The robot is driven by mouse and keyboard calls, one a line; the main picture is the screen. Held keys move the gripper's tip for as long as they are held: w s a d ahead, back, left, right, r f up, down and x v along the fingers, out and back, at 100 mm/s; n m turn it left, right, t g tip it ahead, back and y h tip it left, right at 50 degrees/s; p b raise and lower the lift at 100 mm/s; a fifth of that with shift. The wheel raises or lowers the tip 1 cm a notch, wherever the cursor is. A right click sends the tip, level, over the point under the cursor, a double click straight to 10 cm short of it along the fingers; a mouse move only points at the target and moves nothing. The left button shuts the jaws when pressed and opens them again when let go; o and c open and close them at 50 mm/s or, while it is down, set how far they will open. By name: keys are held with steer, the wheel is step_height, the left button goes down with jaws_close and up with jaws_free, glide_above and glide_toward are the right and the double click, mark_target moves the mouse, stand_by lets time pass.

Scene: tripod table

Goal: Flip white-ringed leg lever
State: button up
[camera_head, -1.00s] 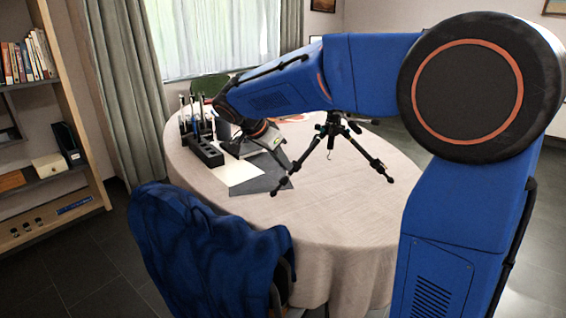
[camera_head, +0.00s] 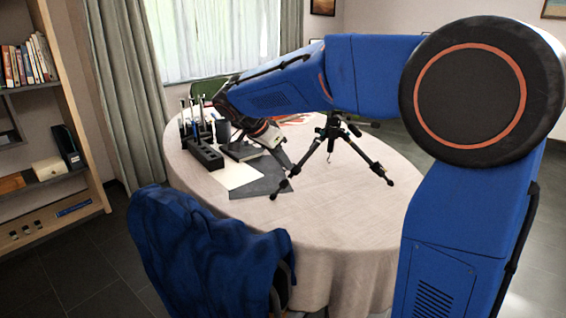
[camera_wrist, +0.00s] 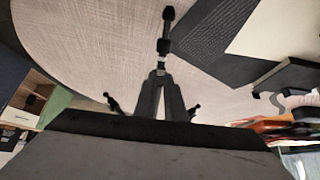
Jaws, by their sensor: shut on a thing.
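The black tripod (camera_head: 331,131) stands on the round table with its legs spread. Its left leg (camera_head: 301,172) reaches toward the front left. My gripper (camera_head: 290,166) is beside this leg in the head view. In the wrist view my gripper (camera_wrist: 160,76) has its fingertips together at a tripod leg (camera_wrist: 164,60), which runs away to a dark foot. A small pale band (camera_wrist: 161,70) shows at the fingertips, and a black clamp (camera_wrist: 164,47) lies just beyond. My gripper is shut on part of this leg, seemingly its lever, which the fingers mostly hide.
The tablecloth (camera_head: 330,215) is bare in front of the tripod. A dark grey sheet (camera_head: 262,188) and a white sheet (camera_head: 234,176) lie to the left. A black holder (camera_head: 206,155) stands farther left. A blue-draped chair (camera_head: 205,245) stands at the table's near edge.

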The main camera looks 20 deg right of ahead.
steer(key=shift+d+r, duration=0.15)
steer(key=shift+r, duration=0.25)
jaws_close()
steer(key=shift+w+d+r, duration=0.3)
steer(key=shift+d+r, duration=0.35)
stand_by(0.6)
steer(key=shift+c, duration=0.3)
jaws_free()
steer(key=shift+o, duration=1.3)
steer(key=shift+v, duration=3)
